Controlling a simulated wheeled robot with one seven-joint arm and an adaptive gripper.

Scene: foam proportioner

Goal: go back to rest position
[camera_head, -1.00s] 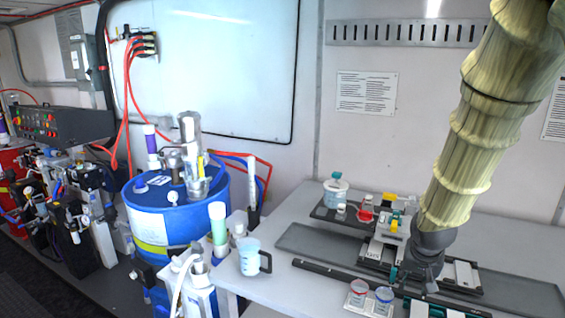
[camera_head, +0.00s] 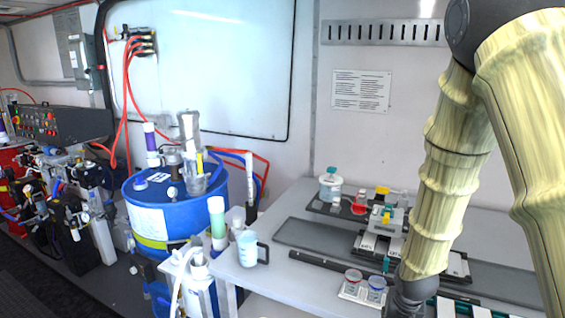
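My arm comes down from the top right in bamboo-like sleeves. Its dark end (camera_head: 405,295) is low at the right, over the front of the grey workbench (camera_head: 245,284). The gripper's fingers are not visible; they are hidden or below the picture edge, so nothing held can be made out. The end is just right of a small white holder with two cups (camera_head: 364,287).
A light-blue mug (camera_head: 249,248) stands near the bench's left edge. A blue drum (camera_head: 170,212) with tubes stands left of the bench.

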